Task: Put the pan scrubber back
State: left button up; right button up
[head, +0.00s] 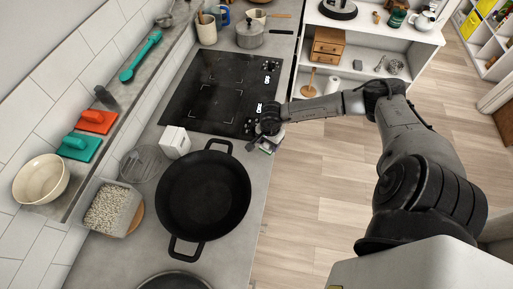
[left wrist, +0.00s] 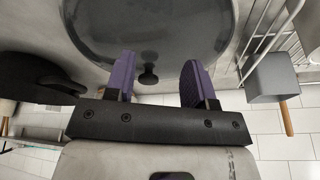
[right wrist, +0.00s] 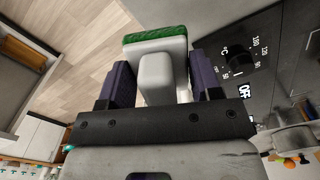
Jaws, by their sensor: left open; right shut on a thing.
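The pan scrubber (right wrist: 157,75) has a white body and handle and a green pad at its far end in the right wrist view. My right gripper (right wrist: 154,88) is shut on its white handle. In the head view my right gripper (head: 267,132) is at the counter's right edge beside the cooktop, and the scrubber (head: 267,146) shows small and partly hidden below it. My left gripper (left wrist: 158,82) is open and empty, near a dark round lid with a knob (left wrist: 148,74). The left gripper is outside the head view.
A large black pan (head: 203,192) stands on the counter, with a white block (head: 176,141) behind it. The black cooktop (head: 205,92) is mostly clear. The ledge holds orange and teal tools.

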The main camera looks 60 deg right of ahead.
send_over(257, 152)
notch_tip(257, 152, down, 3)
jog(key=shift+w+a+f, duration=0.1)
notch_tip(257, 152, down, 4)
jog(key=shift+r+p, duration=0.2)
jog(key=shift+p, duration=0.3)
jog(key=shift+f, duration=0.15)
jog(key=shift+f, duration=0.1)
jog(key=o, duration=0.9)
